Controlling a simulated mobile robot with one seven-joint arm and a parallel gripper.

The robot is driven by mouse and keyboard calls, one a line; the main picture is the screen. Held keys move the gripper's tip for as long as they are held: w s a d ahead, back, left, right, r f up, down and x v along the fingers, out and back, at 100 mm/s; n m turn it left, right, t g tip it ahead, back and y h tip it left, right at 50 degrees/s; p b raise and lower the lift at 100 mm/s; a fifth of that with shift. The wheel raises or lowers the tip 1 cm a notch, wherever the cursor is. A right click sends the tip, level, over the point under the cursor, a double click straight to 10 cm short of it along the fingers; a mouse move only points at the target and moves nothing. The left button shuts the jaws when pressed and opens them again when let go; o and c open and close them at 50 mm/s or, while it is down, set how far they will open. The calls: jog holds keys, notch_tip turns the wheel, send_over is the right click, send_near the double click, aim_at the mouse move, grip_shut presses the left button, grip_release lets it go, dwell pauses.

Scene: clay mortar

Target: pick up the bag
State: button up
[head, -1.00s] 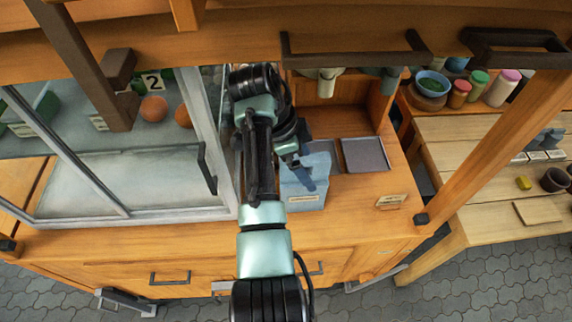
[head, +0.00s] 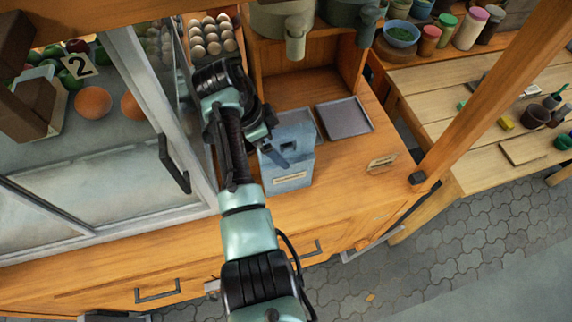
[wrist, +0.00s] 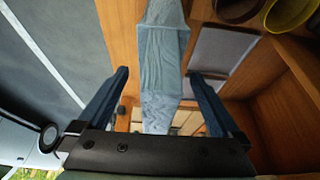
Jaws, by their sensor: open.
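The bag (head: 297,135) is light blue with a small label on its front. It stands upright on the wooden counter, and my arm hides part of its left side. In the wrist view the bag (wrist: 163,50) shows between my two dark blue fingers, with a gap on both sides. My gripper (head: 277,153) is open and close to the bag's upper part; it also shows in the wrist view (wrist: 158,76). I cannot tell how deep the bag sits between the fingers.
A glass case with a dark handle (head: 174,163) stands close on the left. A grey tray (head: 345,117) lies right of the bag, with a wooden shelf (head: 290,92) behind. A wooden post (head: 490,95) rises at right. Bare counter (head: 350,190) lies in front.

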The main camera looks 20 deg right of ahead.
aim_at(283, 150)
jog(key=shift+x, duration=1.9)
jog(key=shift+d+r, duration=0.15)
grip_shut()
